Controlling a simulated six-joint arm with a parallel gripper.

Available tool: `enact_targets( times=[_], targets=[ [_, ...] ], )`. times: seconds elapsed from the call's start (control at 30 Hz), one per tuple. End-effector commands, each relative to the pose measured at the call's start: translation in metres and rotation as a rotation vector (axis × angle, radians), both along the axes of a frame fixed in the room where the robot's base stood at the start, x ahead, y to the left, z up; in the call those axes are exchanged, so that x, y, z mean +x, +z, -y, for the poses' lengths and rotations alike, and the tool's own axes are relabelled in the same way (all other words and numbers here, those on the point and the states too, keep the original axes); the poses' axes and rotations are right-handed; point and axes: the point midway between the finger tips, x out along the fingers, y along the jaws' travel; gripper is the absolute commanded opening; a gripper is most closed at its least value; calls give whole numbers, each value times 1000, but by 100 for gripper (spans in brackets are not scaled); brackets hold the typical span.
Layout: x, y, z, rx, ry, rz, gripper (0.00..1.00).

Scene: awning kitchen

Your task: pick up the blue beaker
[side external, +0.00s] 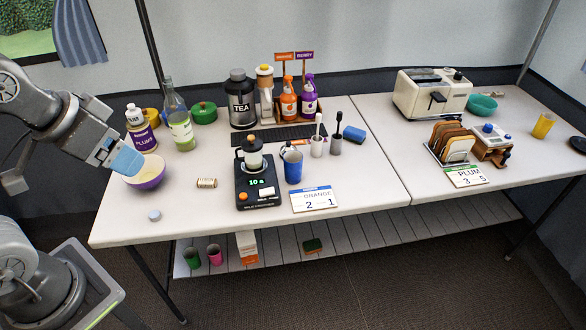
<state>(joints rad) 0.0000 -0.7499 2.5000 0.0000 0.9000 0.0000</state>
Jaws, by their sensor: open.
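The blue beaker (293,170) stands upright on the near table, just right of the black scale and behind the ORANGE card. Something dark and pale shows at its rim; I cannot tell what it is. My gripper (130,162) is at the far left, above or beside the purple bowl (148,181), well away from the beaker. It is open, with a light blue part at its end. The fingertips are hard to make out, and I see nothing held.
Right of the beaker are holders with brushes (336,145). The ORANGE card (314,199) lies in front.

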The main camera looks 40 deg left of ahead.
Motion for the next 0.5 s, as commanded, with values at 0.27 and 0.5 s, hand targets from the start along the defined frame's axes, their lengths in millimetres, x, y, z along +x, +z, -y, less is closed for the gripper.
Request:
enact_targets(
  times=[0.27,0.5],
  targets=[
    [0,0,0,0,0,0,90],
    [6,3,0,-1,6,-3,90]
  ],
)
